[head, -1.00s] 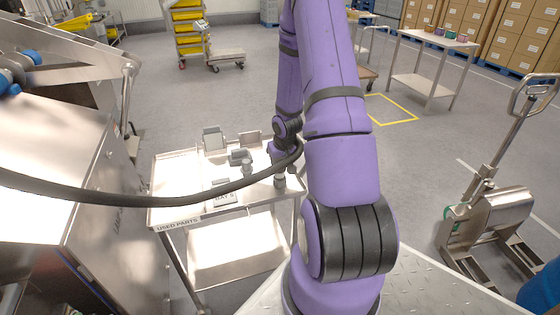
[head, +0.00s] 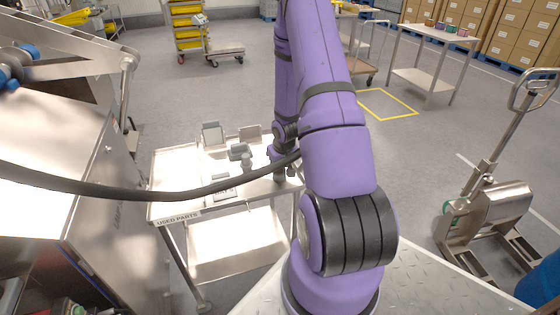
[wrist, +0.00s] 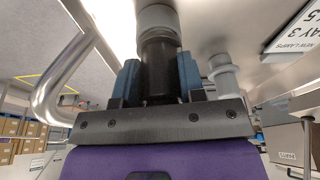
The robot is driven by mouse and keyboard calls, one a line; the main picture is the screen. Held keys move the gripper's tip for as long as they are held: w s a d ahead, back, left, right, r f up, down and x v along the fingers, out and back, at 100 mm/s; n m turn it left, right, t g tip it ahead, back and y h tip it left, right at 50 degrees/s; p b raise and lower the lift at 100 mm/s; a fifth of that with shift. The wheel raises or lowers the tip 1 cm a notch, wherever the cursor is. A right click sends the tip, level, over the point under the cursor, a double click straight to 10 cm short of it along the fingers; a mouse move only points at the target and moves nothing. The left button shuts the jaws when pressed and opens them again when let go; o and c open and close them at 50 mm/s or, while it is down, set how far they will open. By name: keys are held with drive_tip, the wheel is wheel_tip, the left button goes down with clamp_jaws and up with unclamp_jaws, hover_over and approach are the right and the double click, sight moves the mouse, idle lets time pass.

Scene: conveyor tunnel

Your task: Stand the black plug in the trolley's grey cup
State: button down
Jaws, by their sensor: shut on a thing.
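In the wrist view my gripper (wrist: 160,82) is shut on the black plug (wrist: 160,70), a dark cylinder between the two blue-grey fingers. A light grey round piece, apparently the grey cup (wrist: 157,18), lies in line with the plug's far end. I cannot tell how deep the plug sits in it, or whether it only touches. In the head view the trolley (head: 165,210) stands left of my arm, and my gripper is low over its right side. The plug cannot be made out there. A grey stepped fitting (wrist: 220,75) stands beside the cup.
On the trolley top are a grey upright holder (head: 213,134), a second holder (head: 250,133) and a grey block (head: 239,151). A steel cabinet (head: 60,200) stands close on the left. A pallet truck (head: 490,210) is at the right. Open floor lies behind the trolley.

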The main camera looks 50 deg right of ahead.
drive_tip(key=c, duration=0.6)
unclamp_jaws()
drive_tip(key=shift+r, duration=0.15)
drive_tip(key=v, duration=1)
drive_tip(key=shift+s+a+r, duration=0.1)
drive_tip(key=shift+r, duration=0.2)
